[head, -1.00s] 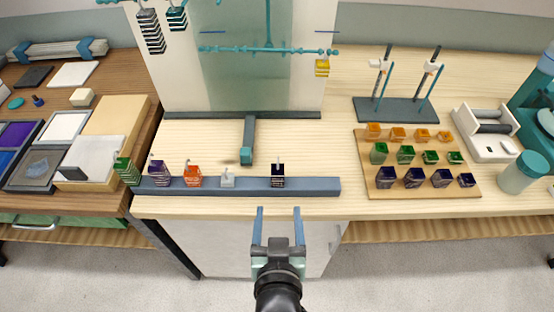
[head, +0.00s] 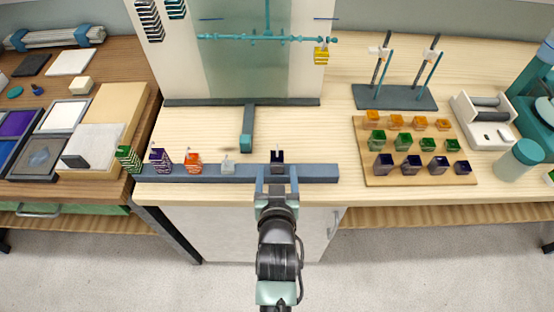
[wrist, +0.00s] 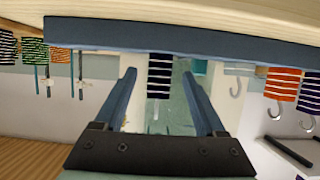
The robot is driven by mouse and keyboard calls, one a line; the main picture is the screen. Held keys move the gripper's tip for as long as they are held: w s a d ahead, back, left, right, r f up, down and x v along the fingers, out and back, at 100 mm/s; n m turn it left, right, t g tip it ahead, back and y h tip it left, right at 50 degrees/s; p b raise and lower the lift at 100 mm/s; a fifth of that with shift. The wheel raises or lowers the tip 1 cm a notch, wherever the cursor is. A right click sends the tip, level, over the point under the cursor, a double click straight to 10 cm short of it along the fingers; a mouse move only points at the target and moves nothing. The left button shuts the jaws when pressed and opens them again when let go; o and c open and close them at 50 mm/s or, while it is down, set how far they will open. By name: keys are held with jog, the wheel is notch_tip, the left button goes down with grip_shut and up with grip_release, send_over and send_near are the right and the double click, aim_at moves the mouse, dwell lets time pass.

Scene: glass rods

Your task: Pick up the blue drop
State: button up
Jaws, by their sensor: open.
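A dark navy, pale-striped drop (head: 277,156), the likeliest blue drop, is at the right part of a long blue-grey bar (head: 321,173). It is the darkest of the drops along the bar. My gripper (head: 277,172) is open at the bar's front, one finger on each side of this drop's line. In the wrist view the dark striped drop (wrist: 159,82) shows between the two open fingers (wrist: 159,74), with visible gaps on both sides. I cannot tell how deep it sits between them. The head view hides its lower part.
A pale drop (head: 228,165), an orange one (head: 193,162), a purple one (head: 160,158) and a green one (head: 128,158) line the bar to the left. A teal-ended post foot (head: 246,143) lies behind. A wooden board (head: 371,151) with coloured drops stands right.

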jog(key=shift+x, duration=1.3)
grip_shut()
